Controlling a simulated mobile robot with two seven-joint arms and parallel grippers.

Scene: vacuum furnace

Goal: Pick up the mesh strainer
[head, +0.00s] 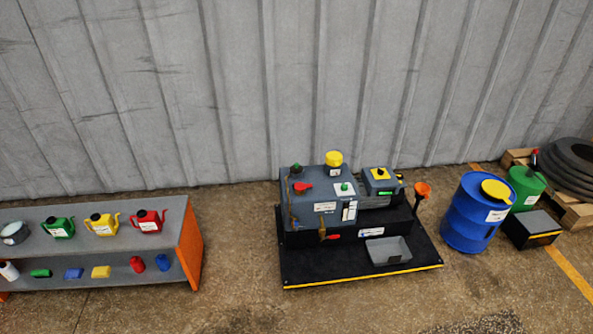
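A small grey round open vessel (14,233), which may be the mesh strainer, stands on the top of the shelf bench (175,215) at the far left. It has a white label, and it is too small to tell whether it has mesh. An orange funnel-like piece (422,188) stands upright at the right end of the grey machine. No other strainer can be made out. Neither of my grippers is in view.
Green (58,228), yellow (102,223) and red (149,220) cans share the bench top. The machine (325,205) stands on a black base (300,272) with a grey tray (388,251). A blue drum (468,220) stands to the right. The front floor (240,305) is clear.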

